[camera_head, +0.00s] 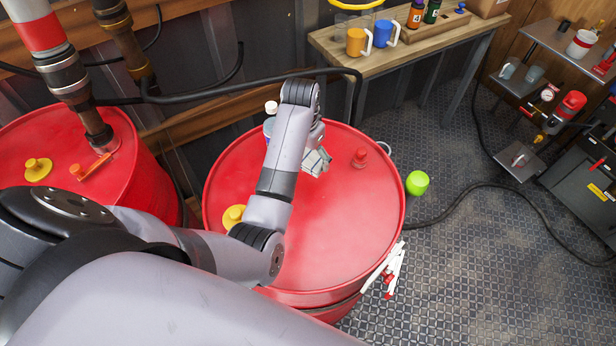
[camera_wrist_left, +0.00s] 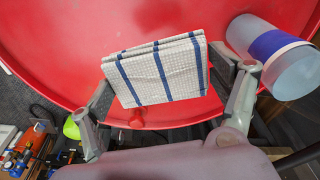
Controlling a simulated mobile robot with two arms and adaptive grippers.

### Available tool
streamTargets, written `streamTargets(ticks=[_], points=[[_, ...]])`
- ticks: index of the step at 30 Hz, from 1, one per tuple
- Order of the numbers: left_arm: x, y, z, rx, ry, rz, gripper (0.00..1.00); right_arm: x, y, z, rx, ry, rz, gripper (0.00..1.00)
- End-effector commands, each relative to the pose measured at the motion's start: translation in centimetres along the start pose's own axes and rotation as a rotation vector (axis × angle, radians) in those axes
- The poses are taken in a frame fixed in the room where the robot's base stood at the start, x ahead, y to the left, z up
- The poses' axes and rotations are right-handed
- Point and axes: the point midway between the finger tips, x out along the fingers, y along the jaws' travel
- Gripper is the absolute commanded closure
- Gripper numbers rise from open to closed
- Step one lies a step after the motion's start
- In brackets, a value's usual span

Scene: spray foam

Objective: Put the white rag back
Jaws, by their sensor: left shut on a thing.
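The white rag (camera_wrist_left: 158,72), folded and checked with blue stripes, is between the fingers of my left gripper (camera_wrist_left: 165,95) in the left wrist view. The gripper is shut on it, with a finger at each side. In the head view, my left gripper (camera_head: 318,160) is over the far part of the middle red drum's top (camera_head: 330,220); I cannot make out the rag there. The drum top also lies behind the rag in the left wrist view (camera_wrist_left: 60,40). My right gripper is not in view.
A blue-banded bottle (camera_wrist_left: 270,55) stands close beside the gripper. The drum has a red cap (camera_head: 360,158) and a yellow cap (camera_head: 233,216); white strips (camera_head: 393,268) hang at its edge. A wooden bench (camera_head: 400,50) holds mugs. A green object (camera_head: 417,183) is right of the drum.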

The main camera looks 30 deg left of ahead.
Motion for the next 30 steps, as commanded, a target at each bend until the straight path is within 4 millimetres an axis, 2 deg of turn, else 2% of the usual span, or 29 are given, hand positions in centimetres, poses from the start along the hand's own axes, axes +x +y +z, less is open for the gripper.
streamTargets(ticks=[3,7,13,19,27,28,30], points=[[2.8,0.0,0.4,0.000,-0.005,0.002,0.40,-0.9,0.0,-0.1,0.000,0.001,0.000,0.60],[5.1,0.0,0.7,0.000,-0.002,0.000,0.40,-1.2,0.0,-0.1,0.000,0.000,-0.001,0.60],[6.9,0.0,0.9,-0.001,-0.001,0.000,0.40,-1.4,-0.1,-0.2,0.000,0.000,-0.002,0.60],[9.6,0.0,1.1,0.000,-0.001,-0.001,0.40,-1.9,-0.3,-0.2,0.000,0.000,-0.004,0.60],[10.1,-0.1,1.2,-0.001,0.002,-0.002,0.40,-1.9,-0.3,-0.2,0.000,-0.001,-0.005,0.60],[10.1,-0.1,1.2,-0.001,0.002,-0.002,0.15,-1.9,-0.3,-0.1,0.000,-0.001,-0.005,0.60],[10.1,-0.1,1.2,-0.001,0.002,-0.002,0.11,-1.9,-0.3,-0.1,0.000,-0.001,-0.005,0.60]])
